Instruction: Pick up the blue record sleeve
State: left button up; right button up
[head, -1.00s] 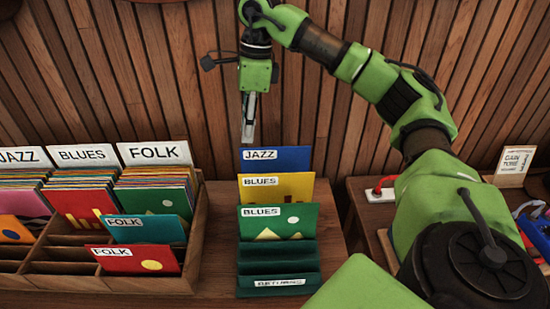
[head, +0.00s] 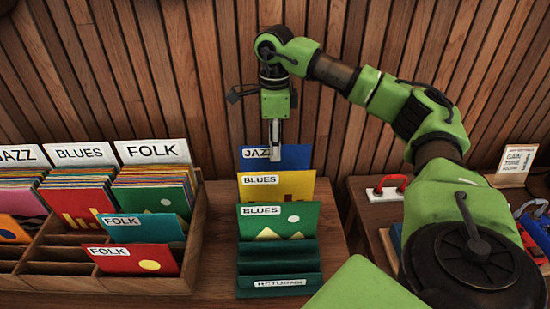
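The blue record sleeve (head: 298,158), labelled JAZZ, stands upright at the back of a dark green rack (head: 279,290) whose front label reads RETURNS. A yellow sleeve (head: 297,185) and a green sleeve (head: 300,217), both labelled BLUES, stand in front of it. My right gripper (head: 276,155) points down at the blue sleeve's top edge, its fingertips overlapping the end of the JAZZ label. The fingers appear edge-on, so I cannot tell their opening or whether they touch the sleeve. My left gripper is out of view.
A wooden record bin (head: 150,284) with JAZZ, BLUES and FOLK dividers stands left of the rack. The slatted wood wall (head: 180,70) is close behind.

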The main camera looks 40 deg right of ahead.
notch_tip(320, 180, down, 4)
jog(key=shift+r+p, duration=0.2)
jog(key=shift+p, duration=0.1)
grip_shut()
jog(key=shift+r, duration=0.15)
